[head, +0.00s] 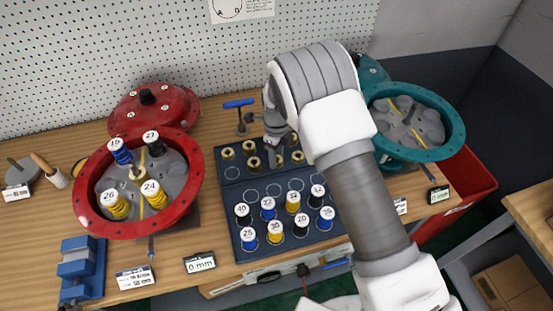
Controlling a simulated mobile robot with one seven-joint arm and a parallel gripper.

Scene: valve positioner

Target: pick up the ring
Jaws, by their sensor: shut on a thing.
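My gripper (274,140) points down over the back part of the dark blue tray (228,178), among several brass rings (228,153). It is shut on a ring, but that ring is small and mostly hidden by the fingers and wrist. I cannot tell whether it is clear of the tray. Other brass rings stand beside the gripper, one at its front left (254,163) and one at its right (297,157). My arm covers the right side of the tray.
Numbered blue, yellow and black spools (292,202) stand in the tray's front. A red round housing (84,199) with several spools is at left, a teal housing (456,125) at right. A blue-handled tool (238,104) stands behind the tray. A blue block (83,268) lies front left.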

